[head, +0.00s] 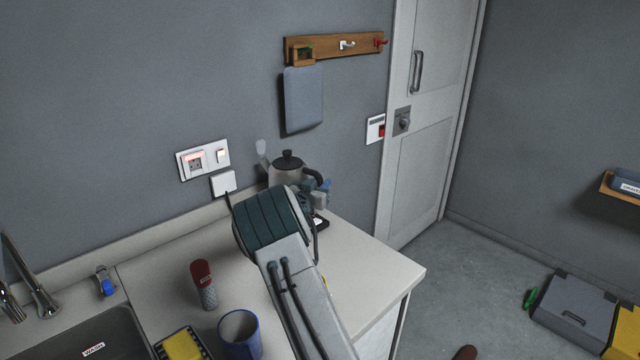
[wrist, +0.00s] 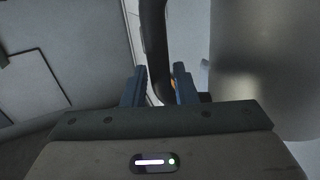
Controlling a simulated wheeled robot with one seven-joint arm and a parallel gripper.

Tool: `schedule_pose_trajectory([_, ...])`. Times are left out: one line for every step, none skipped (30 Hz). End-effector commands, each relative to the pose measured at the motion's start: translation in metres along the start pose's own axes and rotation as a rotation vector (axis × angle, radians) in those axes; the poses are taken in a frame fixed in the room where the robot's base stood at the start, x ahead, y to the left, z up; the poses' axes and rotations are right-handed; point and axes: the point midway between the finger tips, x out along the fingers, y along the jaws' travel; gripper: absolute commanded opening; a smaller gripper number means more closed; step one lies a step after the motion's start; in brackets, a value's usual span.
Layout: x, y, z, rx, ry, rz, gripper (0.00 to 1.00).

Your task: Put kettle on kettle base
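The kettle (head: 289,172) is a grey metal pot with a black lid and a black handle on its right. It is near the back wall in the head view, its lower part hidden by my arm. My gripper (head: 322,190) is at the handle side. In the wrist view, the kettle body (wrist: 265,65) fills the right. The black handle (wrist: 154,40) runs down between the spread fingers of my gripper (wrist: 159,75); a light gap shows beside the left finger. A dark flat piece (head: 321,223) shows beside my wrist; I cannot tell whether it is the kettle base.
On the counter (head: 365,265) stand a red-topped shaker (head: 204,285), a blue mug (head: 240,335) and a yellow sponge (head: 183,345) by the sink (head: 85,340). A wall socket (head: 203,159) is left of the kettle. The counter's right end is clear.

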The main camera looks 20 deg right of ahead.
Motion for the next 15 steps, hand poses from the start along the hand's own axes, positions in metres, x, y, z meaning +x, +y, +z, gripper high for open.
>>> schedule_pose_trajectory([0.000,0.000,0.000,0.000,0.000,0.000,0.41])
schedule_pose_trajectory([0.000,0.000,0.000,0.000,0.000,0.000,0.41])
schedule_pose_trajectory([0.000,0.000,0.000,0.000,0.000,0.000,0.41])
schedule_pose_trajectory([0.000,0.000,0.000,0.000,0.000,0.000,0.41])
schedule_pose_trajectory([0.000,0.000,0.000,0.000,0.000,0.000,0.41])
schedule_pose_trajectory([0.000,0.000,0.000,0.000,0.000,0.000,0.41])
schedule_pose_trajectory([0.000,0.000,0.000,0.000,0.000,0.000,0.41])
schedule_pose_trajectory([0.000,0.000,0.000,0.000,0.000,0.000,0.41])
schedule_pose_trajectory([0.000,0.000,-0.001,0.000,0.000,0.000,0.41])
schedule_pose_trajectory([0.000,0.000,-0.001,0.000,0.000,0.000,0.41])
schedule_pose_trajectory([0.000,0.000,-0.003,0.000,0.000,0.000,0.41])
schedule_pose_trajectory([0.000,0.000,-0.005,0.000,0.000,0.000,0.41])
schedule_pose_trajectory([-0.002,-0.001,-0.004,0.000,-0.001,-0.001,0.41])
schedule_pose_trajectory([-0.006,-0.001,-0.002,0.000,-0.001,-0.001,0.41])
schedule_pose_trajectory([-0.011,-0.001,-0.002,0.001,0.000,-0.001,0.41])
